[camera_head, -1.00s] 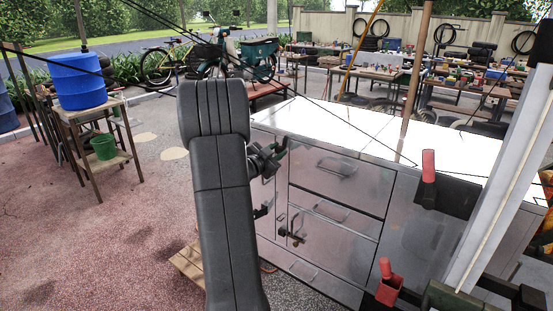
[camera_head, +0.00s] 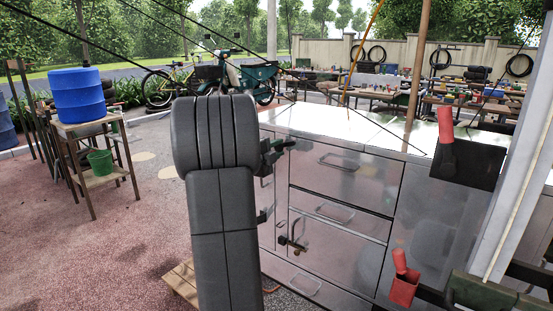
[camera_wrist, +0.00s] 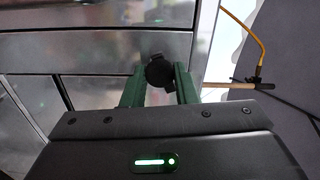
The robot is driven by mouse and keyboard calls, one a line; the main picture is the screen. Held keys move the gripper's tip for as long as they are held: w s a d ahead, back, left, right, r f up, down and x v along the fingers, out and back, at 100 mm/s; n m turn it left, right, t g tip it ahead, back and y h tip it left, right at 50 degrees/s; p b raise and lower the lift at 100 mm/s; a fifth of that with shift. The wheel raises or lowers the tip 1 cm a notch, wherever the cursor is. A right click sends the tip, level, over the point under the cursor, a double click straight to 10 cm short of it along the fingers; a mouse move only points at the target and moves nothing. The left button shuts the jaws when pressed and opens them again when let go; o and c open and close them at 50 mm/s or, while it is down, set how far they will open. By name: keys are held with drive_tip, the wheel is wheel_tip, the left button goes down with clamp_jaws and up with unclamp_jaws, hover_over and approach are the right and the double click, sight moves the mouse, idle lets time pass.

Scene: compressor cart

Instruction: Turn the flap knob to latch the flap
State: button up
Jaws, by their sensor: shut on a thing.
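My gripper (camera_wrist: 158,80) has two green fingers, one on each side of a dark round knob (camera_wrist: 157,68) in the wrist view, and is shut on it. The knob stands in front of the grey metal panels of the cart (camera_wrist: 95,50). In the head view my gripper (camera_head: 274,152) shows small and dark at the upper left of the cart front (camera_head: 340,190), partly hidden behind my arm. The knob and the flap's edge cannot be made out clearly there, so I cannot tell how far the knob is turned.
Drawer handles and a small hook-like fitting (camera_head: 291,238) stick out from the cart front. A wooden stand with a blue barrel (camera_head: 79,95) is at the left.

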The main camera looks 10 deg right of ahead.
drive_tip(key=shift+f+m+b, duration=0.15)
drive_tip(key=shift+m+b, duration=1.45)
drive_tip(key=shift+m, duration=0.5)
drive_tip(key=o, duration=1)
drive_tip(key=v, duration=1.4)
drive_tip(key=shift+w+d, duration=0.1)
